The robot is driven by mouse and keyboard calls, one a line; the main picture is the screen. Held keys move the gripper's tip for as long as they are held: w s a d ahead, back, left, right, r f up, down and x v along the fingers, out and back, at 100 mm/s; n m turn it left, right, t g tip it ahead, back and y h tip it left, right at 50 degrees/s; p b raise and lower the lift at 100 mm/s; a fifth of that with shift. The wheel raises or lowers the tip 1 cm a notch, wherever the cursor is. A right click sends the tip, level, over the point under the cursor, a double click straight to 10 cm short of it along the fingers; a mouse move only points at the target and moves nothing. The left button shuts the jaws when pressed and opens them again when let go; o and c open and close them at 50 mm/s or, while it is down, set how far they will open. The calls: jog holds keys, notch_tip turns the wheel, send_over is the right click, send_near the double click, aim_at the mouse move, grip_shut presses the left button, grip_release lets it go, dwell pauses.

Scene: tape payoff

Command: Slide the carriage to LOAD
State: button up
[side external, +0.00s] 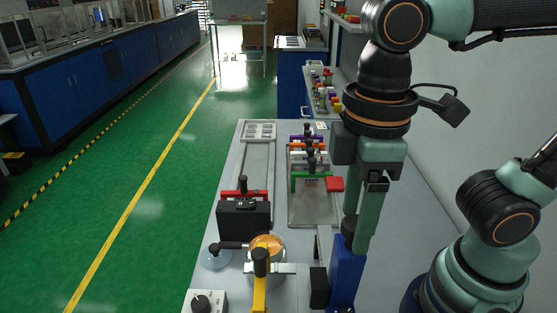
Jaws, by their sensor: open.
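A black block with a red bar and a black upright knob (243,212), which looks like the carriage, sits at the near end of a pale straight track (257,168) on the grey bench. No LOAD mark is readable. My gripper (359,238) points down at the right side of the bench, well right of the black block and apart from it. Its green fingers are open, seen nearly edge-on. The fingertips are close to a blue upright block (347,270) with a black top; whether they touch it I cannot tell.
An orange tape roll (268,247) and a yellow lever with a black knob (260,265) stand in front of the black block. A control knob box (204,302) is front left.

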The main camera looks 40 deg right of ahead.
jog(key=shift+r, duration=2.45)
jog(key=w+d+f+m+t, duration=0.2)
jog(key=w+d+m, duration=0.2)
jog(key=w+d, duration=0.2)
jog(key=w+d+f+m+t, duration=0.3)
jog(key=w+d+m, duration=0.2)
jog(key=w+d, duration=0.2)
jog(key=d, duration=0.2)
jog(key=shift+d+f+t, duration=0.3)
jog(key=shift+d+f, duration=0.05)
